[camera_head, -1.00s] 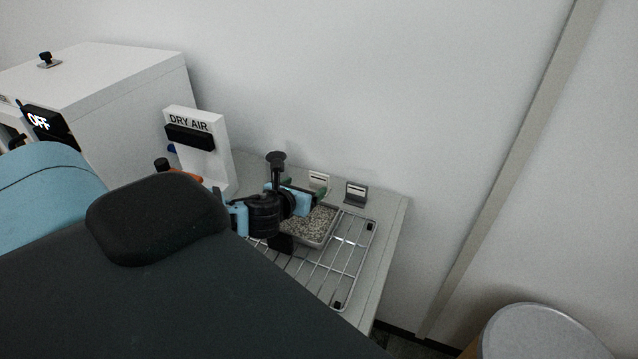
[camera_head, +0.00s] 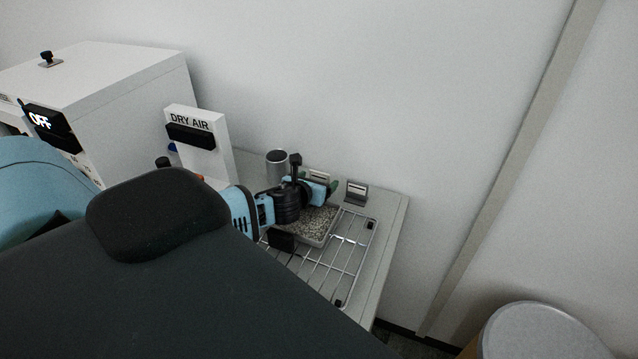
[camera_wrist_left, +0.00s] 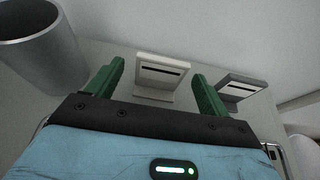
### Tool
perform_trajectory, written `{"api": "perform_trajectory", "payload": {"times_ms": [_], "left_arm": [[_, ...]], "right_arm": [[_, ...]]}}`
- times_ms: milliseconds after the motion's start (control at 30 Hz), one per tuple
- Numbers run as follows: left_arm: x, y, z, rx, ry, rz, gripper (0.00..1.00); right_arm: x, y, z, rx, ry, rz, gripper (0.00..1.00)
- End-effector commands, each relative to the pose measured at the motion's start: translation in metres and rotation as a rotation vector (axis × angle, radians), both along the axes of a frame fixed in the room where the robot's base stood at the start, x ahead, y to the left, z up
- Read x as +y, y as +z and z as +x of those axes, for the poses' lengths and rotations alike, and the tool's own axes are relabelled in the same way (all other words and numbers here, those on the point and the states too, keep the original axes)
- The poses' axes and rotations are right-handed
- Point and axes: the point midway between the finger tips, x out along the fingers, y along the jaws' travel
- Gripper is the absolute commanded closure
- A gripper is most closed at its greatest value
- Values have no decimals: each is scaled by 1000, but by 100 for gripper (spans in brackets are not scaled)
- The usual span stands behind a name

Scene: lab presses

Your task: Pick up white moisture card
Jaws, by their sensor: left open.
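The white moisture card (camera_head: 319,175) stands near the back edge of the bench, against the wall, partly hidden by my left gripper (camera_head: 320,182). In the left wrist view the white card (camera_wrist_left: 162,70) is a small white upright piece with a dark slot on a foot. The green fingers of my left gripper (camera_wrist_left: 158,76) are open, one on each side of the white card in the picture. I cannot tell whether they are level with it in depth. Nothing is held. My right gripper is not in view.
A similar grey card (camera_head: 356,192) stands just right of the white one. A grey metal cup (camera_head: 277,162) is to the left. A granule-filled tray (camera_head: 318,226) sits on a wire rack (camera_head: 345,262) in front. The DRY AIR unit (camera_head: 215,150) stands left.

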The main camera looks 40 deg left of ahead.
Motion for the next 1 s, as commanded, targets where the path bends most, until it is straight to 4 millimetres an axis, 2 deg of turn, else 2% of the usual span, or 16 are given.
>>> {"api": "perform_trajectory", "payload": {"times_ms": [233, 600, 867, 1000], "left_arm": [[0, -1, 0, 2, 0, -1, 20], [0, -1, 0, 2, 0, -1, 68], [0, 1, 1, 0, 0, 1, 68], [1, 16, 1, -1, -1, 3, 68]], "right_arm": [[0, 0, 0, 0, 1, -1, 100], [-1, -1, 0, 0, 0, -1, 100], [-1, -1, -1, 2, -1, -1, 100], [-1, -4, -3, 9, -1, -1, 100]]}}
